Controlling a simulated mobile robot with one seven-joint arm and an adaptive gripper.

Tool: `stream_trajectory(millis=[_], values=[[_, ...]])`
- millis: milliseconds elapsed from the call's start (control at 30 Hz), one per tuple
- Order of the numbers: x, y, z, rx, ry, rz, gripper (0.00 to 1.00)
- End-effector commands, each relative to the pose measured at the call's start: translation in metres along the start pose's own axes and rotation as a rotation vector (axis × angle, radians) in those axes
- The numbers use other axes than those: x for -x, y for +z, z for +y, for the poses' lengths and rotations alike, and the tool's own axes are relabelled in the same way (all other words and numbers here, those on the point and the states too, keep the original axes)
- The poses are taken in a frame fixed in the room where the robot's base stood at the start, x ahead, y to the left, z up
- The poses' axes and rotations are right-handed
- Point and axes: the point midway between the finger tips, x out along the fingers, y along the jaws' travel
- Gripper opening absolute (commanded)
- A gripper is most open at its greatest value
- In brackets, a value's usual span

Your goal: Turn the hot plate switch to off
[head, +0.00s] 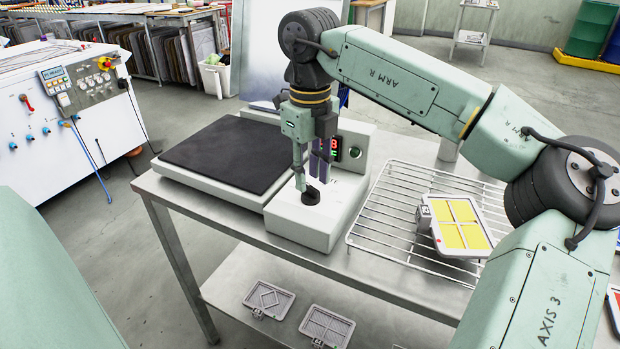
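The hot plate (225,150) stands on the steel table, with a flat black top and a pale housing. Its raised control block (300,228) is at the right front. A small black switch knob (311,197) sits on top of that block. My gripper (309,184) points down over the knob, its two fingers apart and their tips at the knob's level. I cannot tell whether they touch or grip it. The fingers hide part of the knob, and its pointer position cannot be read. A small display (336,148) behind the fingers shows red and green lit characters.
A wire rack (385,215) to the right holds a framed yellow four-pane piece (460,225). A round dark green button (355,152) is beside the display. Grey framed plates (268,299) lie on the lower shelf. A white control cabinet (50,120) stands left, across open floor.

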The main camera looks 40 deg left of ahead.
Motion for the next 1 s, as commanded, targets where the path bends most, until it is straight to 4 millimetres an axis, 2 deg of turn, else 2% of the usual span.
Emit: stream_trajectory(millis=[200, 433, 633, 1000], values=[[0.049, 0.001, 0.001, 0.0, -0.003, -0.003, 0.29], [0.089, 0.001, 0.001, 0.0, -0.002, -0.003, 0.29], [0.102, 0.0, 0.0, 0.0, 0.0, -0.002, 0.29], [0.102, 0.0, 0.0, 0.0, 0.0, -0.002, 0.29]])
